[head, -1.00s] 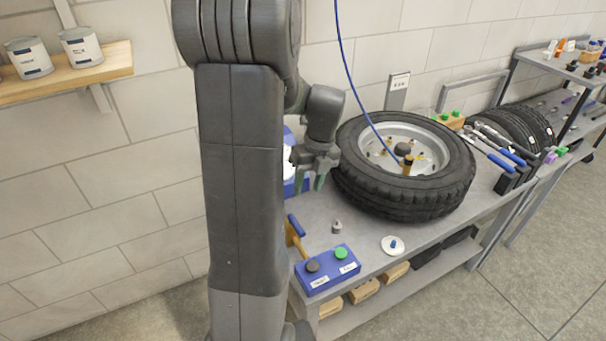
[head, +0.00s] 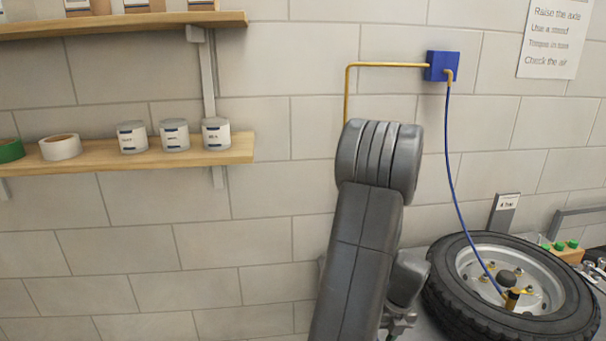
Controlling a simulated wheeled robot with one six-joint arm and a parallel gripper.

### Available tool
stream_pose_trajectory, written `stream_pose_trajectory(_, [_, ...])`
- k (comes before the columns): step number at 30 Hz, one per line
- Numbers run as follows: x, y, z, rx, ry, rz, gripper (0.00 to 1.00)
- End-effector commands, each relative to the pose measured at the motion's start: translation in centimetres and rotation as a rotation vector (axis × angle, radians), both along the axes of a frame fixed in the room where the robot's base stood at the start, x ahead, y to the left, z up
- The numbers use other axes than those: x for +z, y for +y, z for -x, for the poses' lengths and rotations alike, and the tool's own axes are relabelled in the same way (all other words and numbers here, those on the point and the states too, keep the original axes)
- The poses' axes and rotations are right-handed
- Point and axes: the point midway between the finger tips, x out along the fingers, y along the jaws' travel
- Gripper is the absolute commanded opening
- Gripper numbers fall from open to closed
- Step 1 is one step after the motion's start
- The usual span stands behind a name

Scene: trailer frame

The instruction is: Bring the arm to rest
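My arm stands in the lower middle of the head view, its elbow bent at the top in front of the tiled wall. My gripper (head: 397,326) shows only in part at the bottom edge, beside the tyre's left side. Its fingers are cut off by the frame and partly behind my arm, so whether it is open or shut does not show. The wheel with a black tyre (head: 447,283) lies flat on the bench at the lower right. A blue hose (head: 449,165) runs from a blue wall box (head: 437,66) down to a brass fitting (head: 512,298) on the wheel.
Wooden shelves at the left hold several cans (head: 174,135), a white roll (head: 60,147) and a green roll (head: 10,150). A yellow pipe (head: 385,65) runs along the wall to the blue box. A sign (head: 553,38) hangs at the upper right. The wall between shelves and arm is bare.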

Motion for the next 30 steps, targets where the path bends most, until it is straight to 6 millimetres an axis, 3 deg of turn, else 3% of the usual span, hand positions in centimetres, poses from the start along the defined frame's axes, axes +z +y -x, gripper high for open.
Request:
stream_pose_trajectory(6, [-1.3,0.3,0.1,0.000,0.001,-0.001,0.41])
stream_pose_trajectory(19, [-0.9,0.1,0.0,0.005,-0.001,0.001,0.41])
stream_pose_trajectory(23, [0.3,-0.1,-0.1,-0.001,-0.004,0.001,0.41])
stream_pose_trajectory(30, [4.6,-1.0,-0.2,-0.001,-0.007,0.003,0.41])
